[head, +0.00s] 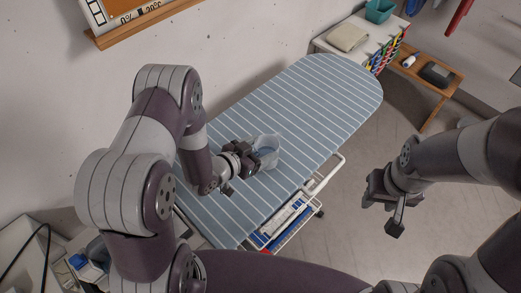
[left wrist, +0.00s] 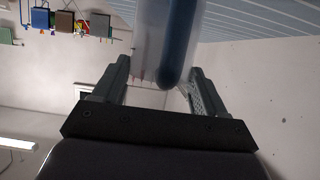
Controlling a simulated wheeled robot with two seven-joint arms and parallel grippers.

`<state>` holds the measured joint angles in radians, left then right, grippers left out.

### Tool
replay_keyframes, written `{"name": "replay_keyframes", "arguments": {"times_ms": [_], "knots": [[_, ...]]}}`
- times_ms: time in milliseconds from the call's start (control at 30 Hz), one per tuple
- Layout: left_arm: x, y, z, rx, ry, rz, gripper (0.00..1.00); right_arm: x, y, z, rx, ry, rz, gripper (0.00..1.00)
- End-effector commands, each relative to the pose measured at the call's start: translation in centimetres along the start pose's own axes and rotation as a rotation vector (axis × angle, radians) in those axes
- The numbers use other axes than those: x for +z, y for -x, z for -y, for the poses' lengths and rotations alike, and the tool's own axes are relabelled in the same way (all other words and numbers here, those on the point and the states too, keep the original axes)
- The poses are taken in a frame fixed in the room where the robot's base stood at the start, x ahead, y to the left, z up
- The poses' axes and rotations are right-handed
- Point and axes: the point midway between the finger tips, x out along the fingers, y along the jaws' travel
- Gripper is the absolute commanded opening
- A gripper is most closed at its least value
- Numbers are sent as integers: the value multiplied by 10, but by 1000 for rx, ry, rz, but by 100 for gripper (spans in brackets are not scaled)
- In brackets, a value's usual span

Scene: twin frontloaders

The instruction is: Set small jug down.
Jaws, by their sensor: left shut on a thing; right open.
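The small jug (head: 267,147) is clear and see-through, with a bluish tint, and shows over the middle of the striped ironing board (head: 325,85). My left gripper (head: 252,155) is shut on it from the left side. In the left wrist view the jug (left wrist: 165,40) stands between the two fingers (left wrist: 158,90), with a dark blue part on it. Its base is partly hidden by the gripper, so I cannot tell whether it touches the board. My right gripper (head: 386,207) is open and empty, to the right of the board above the floor.
The board is bare around the jug. A rack with blue and white items (head: 288,220) sits under its right edge. A white cabinet with a folded cloth (head: 348,37) and a teal bin (head: 380,10) stand beyond its far end. A wooden bench (head: 430,75) is at upper right.

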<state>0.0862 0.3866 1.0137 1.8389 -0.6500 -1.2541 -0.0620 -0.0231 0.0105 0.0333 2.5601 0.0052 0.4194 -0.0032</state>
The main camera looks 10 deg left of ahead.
Motion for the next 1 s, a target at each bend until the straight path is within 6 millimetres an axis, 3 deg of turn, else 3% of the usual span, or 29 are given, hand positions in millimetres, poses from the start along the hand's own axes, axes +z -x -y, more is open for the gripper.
{"name": "replay_keyframes", "arguments": {"times_ms": [100,467,500,567,867,1000], "knots": [[14,-6,0,0,0,0,37,0,3,0,0,0,0,43],[20,-9,0,-1,-2,-3,37,0,-2,0,0,0,0,43],[19,-9,0,-1,-1,-2,78,0,-1,0,0,0,0,43],[19,-8,0,-1,-1,-2,97,0,-1,0,0,0,0,43],[16,-8,0,-1,-2,-2,97,0,2,0,0,0,0,43],[16,7,1,-5,-1,-1,97,0,0,0,0,0,0,43]]}}
